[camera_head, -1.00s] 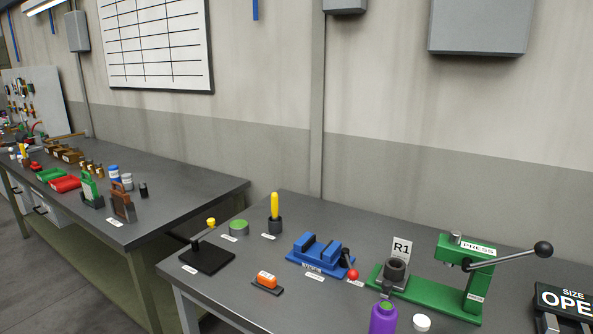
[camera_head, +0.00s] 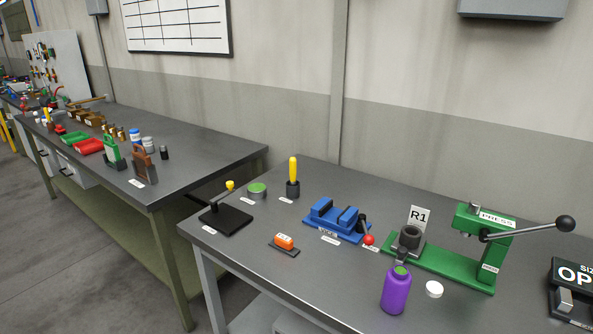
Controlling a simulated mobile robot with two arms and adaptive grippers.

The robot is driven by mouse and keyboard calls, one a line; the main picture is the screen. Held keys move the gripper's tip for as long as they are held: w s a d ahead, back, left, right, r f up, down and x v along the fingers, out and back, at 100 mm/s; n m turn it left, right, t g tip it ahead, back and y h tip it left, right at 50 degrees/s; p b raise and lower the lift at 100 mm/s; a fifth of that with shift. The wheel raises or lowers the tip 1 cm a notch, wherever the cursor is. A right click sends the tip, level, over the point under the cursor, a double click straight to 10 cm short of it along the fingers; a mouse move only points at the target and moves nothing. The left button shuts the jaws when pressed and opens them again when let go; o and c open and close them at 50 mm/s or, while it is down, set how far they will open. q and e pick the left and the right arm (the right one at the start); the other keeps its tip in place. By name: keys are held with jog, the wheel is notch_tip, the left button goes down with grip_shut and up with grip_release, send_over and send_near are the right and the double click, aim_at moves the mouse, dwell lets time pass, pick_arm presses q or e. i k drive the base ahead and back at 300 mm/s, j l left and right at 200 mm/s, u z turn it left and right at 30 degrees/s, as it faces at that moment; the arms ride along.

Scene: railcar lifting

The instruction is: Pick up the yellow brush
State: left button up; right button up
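A yellow handle (camera_head: 293,170), likely the yellow brush, stands upright in a small dark cup (camera_head: 293,190) on the near bench. Its lower end is hidden in the cup. It stands behind the blue vise and to the right of a round green-topped tin. Another small yellow upright item (camera_head: 47,116) shows on the far bench, too small to make out. Neither of my grippers is in view.
The near bench (camera_head: 330,284) also holds a green-topped tin (camera_head: 257,190), a black stand with a yellow knob (camera_head: 226,219), an orange block (camera_head: 285,241), a blue vise (camera_head: 335,219), a purple bottle (camera_head: 396,291) and a green press (camera_head: 480,240). A gap separates the benches.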

aim_at(292, 161)
jog(key=i+j+z, duration=0.1)
jog(key=j+z, duration=0.2)
jog(key=z, duration=0.2)
jog(key=j+z, duration=0.3)
jog(key=z, duration=0.2)
jog(key=j+z, duration=0.15)
jog(key=j, duration=0.55)
jog(key=j+z, duration=0.1)
jog(key=j, duration=0.55)
jog(key=j+z, duration=0.15)
jog(key=j, duration=0.55)
jog(key=k+j+z, duration=0.15)
jog(key=j, duration=0.5)
